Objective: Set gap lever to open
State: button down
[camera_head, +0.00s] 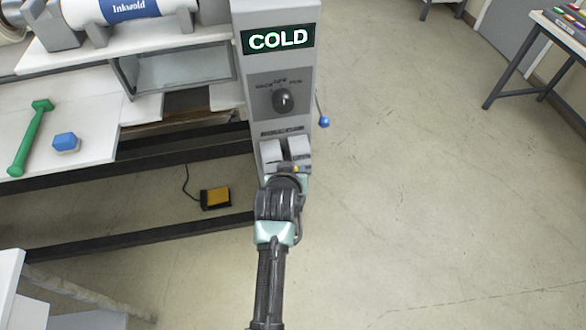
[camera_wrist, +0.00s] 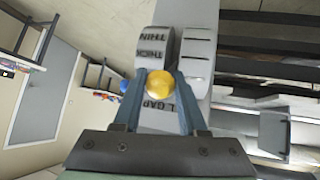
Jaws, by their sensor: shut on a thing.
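The gap lever's yellow ball knob (camera_wrist: 159,84) sits between my gripper's fingers (camera_wrist: 159,74) in the wrist view, and the fingers are shut on it. Behind it is a grey housing (camera_wrist: 198,45) with a slot and printed words, among them THIN, THICK and GAP. The wrist picture shows these words upside down; the lever's exact setting cannot be read.
Above are a COLD display (camera_head: 278,39) and a black dial (camera_head: 284,101). A blue-balled lever (camera_head: 323,122) sticks out on the column's right. A yellow pedal (camera_head: 215,198) is below.

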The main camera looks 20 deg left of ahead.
jog(key=shift+w+a+r+p, duration=0.3)
jog(key=shift+w+r+p, duration=0.2)
jog(key=shift+r, duration=0.45)
jog(key=shift+c, duration=2.3)
grip_release()
jog(key=shift+f, duration=0.2)
jog(key=shift+s, duration=0.1)
jog(key=shift+s+r, duration=0.15)
jog(key=b+v, duration=0.1)
jog(key=v, duration=1.1)
jog(key=shift+r, duration=0.15)
jog(key=shift+s, duration=0.1)
